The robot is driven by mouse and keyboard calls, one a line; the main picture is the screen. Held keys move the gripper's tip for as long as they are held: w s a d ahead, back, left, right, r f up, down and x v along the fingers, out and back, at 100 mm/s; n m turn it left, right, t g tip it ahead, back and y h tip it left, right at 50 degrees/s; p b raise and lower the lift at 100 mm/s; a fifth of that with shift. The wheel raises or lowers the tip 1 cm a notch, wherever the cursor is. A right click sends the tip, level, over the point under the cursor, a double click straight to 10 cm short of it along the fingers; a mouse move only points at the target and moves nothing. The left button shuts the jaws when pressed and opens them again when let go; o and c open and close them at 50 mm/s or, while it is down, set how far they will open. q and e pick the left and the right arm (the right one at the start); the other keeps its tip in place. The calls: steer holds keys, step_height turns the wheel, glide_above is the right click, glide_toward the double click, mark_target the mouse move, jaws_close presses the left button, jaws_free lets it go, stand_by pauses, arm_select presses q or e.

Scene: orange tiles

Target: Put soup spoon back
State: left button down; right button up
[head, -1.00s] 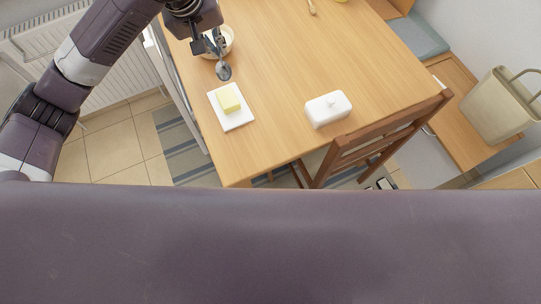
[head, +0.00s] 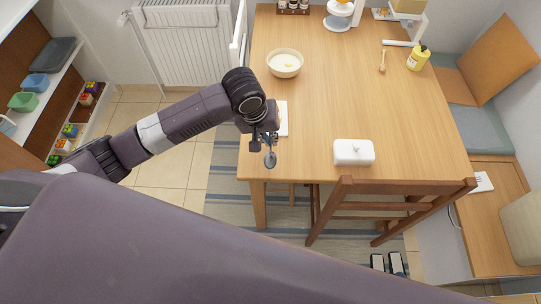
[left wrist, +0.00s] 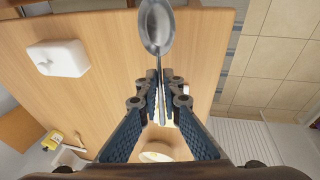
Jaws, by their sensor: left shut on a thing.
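The metal soup spoon (head: 270,159) hangs from my left gripper (head: 264,141), bowl end out, near the table's left front corner in the head view. In the left wrist view the spoon's bowl (left wrist: 156,27) points to the top, and my left gripper (left wrist: 160,92) is shut on its handle. The spoon is over the table edge; its height cannot be told. My right gripper is not in view.
The wooden table (head: 330,110) carries a cream-filled bowl (head: 285,63), a white plate (head: 284,119) partly behind my gripper, and a white lidded butter dish (head: 353,152). A wooden chair (head: 390,195) stands at the front edge. Shelves (head: 50,95) stand at left.

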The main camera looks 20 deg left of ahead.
mark_target(271, 150)
arm_select(q)
step_height(271, 150, down, 6)
steer(key=shift+d+r, duration=0.1)
steer(key=shift+r, duration=0.15)
step_height(271, 150, down, 4)
steer(key=shift+f, duration=0.15)
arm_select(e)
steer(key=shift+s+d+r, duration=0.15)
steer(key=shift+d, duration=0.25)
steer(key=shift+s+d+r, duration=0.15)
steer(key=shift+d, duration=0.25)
arm_select(q)
steer(key=shift+s, duration=0.1)
steer(key=c, duration=2.5)
jaws_free()
steer(key=shift+f, duration=0.1)
steer(key=shift+o, duration=0.5)
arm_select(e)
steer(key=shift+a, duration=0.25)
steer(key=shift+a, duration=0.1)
